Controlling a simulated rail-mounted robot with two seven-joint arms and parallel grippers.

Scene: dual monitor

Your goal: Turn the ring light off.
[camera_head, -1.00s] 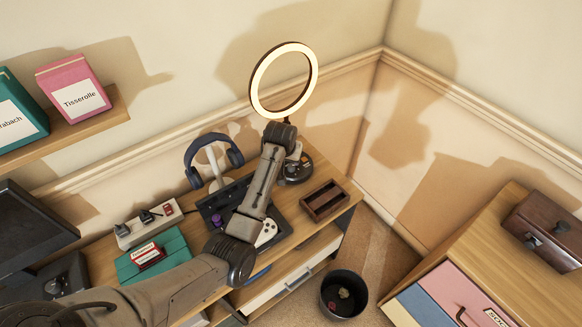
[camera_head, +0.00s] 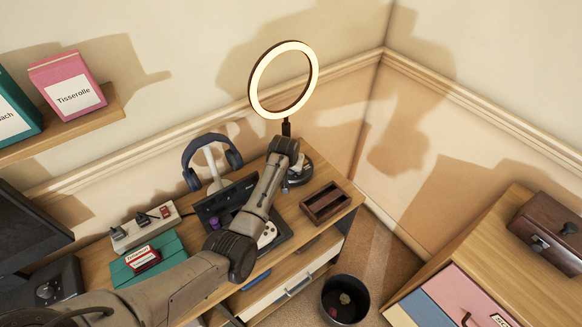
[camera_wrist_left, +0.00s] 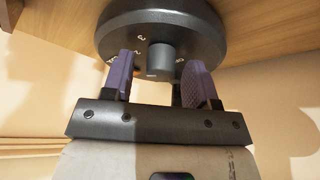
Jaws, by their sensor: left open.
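The ring light (camera_head: 256,85) stands at the back right of the desk, and its ring glows warm white. Its dark round base (camera_head: 307,171) is partly hidden behind my left arm. In the left wrist view the base (camera_wrist_left: 112,32) fills the top, with a short dark dial knob (camera_wrist_left: 160,60) and white numbers around it. My left gripper (camera_wrist_left: 158,66) is open, with one purple finger on each side of the knob. Gaps show between the fingers and the knob. In the head view my left gripper's fingers are hidden by the wrist. My right gripper is in neither view.
An open wooden box (camera_head: 326,203) is right of the light's base. A bin (camera_head: 345,299) stands on the floor.

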